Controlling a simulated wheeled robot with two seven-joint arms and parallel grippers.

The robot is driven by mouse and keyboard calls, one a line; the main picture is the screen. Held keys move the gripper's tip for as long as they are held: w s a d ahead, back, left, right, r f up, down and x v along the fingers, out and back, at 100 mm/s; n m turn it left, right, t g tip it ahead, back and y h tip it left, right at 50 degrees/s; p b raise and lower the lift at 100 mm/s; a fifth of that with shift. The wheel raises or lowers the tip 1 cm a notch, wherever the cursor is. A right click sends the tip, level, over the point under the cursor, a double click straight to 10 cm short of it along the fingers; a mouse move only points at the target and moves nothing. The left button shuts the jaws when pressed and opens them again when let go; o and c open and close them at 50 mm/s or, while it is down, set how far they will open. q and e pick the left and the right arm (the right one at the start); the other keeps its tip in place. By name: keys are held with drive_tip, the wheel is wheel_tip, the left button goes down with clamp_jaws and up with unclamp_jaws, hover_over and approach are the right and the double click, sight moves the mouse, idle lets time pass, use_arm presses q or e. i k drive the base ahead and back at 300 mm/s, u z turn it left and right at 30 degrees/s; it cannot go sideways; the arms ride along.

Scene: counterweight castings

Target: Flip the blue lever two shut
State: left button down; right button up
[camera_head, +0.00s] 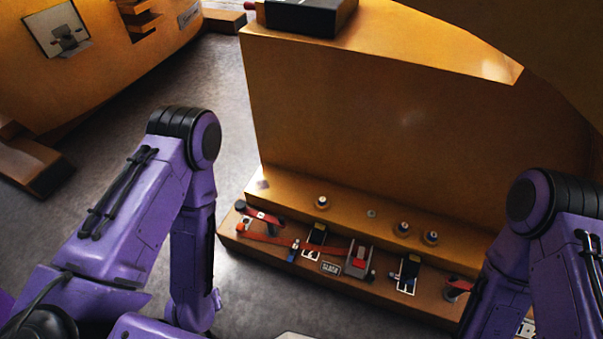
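A low ledge (262,196) at the foot of a large orange casting carries a row of small fittings. One black lever-like fitting on a white-marked plate (408,272) stands right of the middle and shows a little blue. A similar black and yellow fitting (316,238) stands further left, with a small blue part (292,255) beside it. I cannot tell which of these is blue lever two, or its position. Both my purple arms hang in front of the ledge, left and right. Neither gripper shows; both are below the frame or hidden.
A red strap (270,239) runs along the ledge to a grey and red buckle block (359,260). A small label plate (330,268) sits by it. Round knobs (403,228) stand on the upper step. Grey floor (215,85) is clear at the left.

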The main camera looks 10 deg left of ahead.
sight(293, 251)
drive_tip(key=z, duration=0.9)
drive_tip(key=k, duration=0.8)
drive_tip(key=u, duration=0.7)
drive_tip(key=i, duration=0.5)
